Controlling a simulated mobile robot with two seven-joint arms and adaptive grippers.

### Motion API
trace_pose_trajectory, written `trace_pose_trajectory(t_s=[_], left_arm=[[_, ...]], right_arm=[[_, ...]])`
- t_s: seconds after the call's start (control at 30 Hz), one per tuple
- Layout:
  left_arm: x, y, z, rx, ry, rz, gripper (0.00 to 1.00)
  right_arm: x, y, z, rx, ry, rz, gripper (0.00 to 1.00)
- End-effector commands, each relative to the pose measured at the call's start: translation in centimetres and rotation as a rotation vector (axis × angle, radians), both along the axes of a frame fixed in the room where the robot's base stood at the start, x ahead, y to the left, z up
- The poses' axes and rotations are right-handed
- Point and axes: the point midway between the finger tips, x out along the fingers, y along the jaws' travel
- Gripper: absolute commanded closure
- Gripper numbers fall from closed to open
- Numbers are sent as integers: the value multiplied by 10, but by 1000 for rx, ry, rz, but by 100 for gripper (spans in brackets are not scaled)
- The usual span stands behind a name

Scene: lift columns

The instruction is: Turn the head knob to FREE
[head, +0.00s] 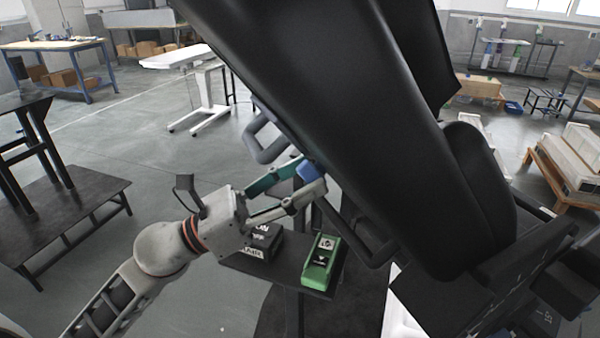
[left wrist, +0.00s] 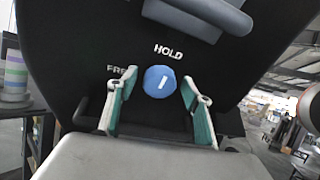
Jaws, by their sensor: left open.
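The head knob is a round blue knob (left wrist: 159,82) with a short white mark, on a dark panel. The mark leans slightly right of upright, roughly toward the white word HOLD (left wrist: 168,51) above it. The word FREE (left wrist: 120,71) is to the knob's left, partly covered by a finger. My left gripper (left wrist: 156,92) is open, with one green-and-grey finger on each side of the knob; gaps show between the fingers and the knob. In the head view the left gripper (head: 312,178) reaches the underside of a big black padded piece, with the blue knob (head: 308,171) between its fingertips. My right gripper is not in view.
The black padded piece (head: 340,90) slants over the workspace. A grey handle (head: 262,150) sticks out beside the knob; a grey bar (left wrist: 200,15) is above it in the wrist view. A small dark table below bears a green device (head: 320,265) and a black box (head: 264,240).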

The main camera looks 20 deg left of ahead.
Motion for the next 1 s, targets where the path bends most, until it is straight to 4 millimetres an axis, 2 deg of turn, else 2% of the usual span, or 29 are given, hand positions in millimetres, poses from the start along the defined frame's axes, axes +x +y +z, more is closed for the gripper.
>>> trace_pose_trajectory(t_s=[0.27,0.4,0.43,0.77,1.0], left_arm=[[1,-1,0,-1,1,1,50],[1,-1,0,-1,1,0,86],[1,-1,0,-1,1,0,88],[1,-1,-1,-14,15,-16,88],[2,-1,-2,-79,87,-89,88]], right_arm=[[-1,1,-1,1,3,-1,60],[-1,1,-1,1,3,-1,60],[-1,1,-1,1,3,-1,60],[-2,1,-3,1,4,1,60],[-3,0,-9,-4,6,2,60]])
